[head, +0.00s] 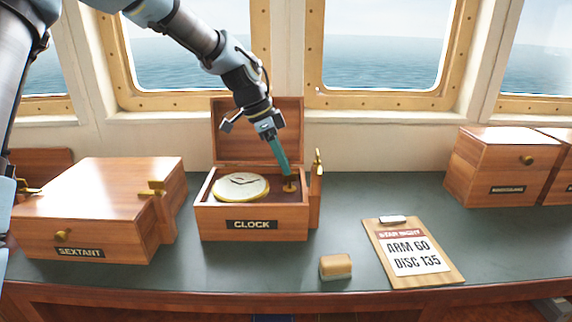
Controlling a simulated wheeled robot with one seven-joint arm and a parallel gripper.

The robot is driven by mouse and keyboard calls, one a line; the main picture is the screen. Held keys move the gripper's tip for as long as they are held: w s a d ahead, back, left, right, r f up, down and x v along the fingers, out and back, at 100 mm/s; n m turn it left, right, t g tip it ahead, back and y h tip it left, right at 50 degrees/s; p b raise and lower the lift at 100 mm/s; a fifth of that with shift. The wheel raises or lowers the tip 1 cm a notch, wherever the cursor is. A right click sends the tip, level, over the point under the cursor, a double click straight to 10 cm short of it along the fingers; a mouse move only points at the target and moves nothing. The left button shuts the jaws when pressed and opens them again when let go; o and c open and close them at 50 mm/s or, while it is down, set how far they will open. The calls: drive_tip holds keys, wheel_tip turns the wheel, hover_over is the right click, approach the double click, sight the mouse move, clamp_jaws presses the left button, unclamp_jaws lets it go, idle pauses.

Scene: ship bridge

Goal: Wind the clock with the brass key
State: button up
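The clock (240,187) is a round cream dial with dark hands and a brass rim, lying face up in the open wooden box labelled CLOCK (212,226). A small brass piece (290,185), which looks like the key, stands upright at the right inside the box. My gripper (284,170) reaches down from above, in front of the raised lid (230,145). Its long teal end points at the brass piece, with the tip just above or touching it. I cannot tell whether it grips the piece, or whether the fingers are apart.
A wooden flap with a brass fitting (318,163) stands at the box's right side. A SEXTANT box (100,195) is at left, with another box (500,168) at far right. A tan block (336,266) and a clipboard (450,274) lie in front.

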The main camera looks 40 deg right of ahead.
sight(290, 180)
drive_tip(key=shift+x, duration=1.35)
drive_tip(key=shift+c, duration=0.3)
clamp_jaws()
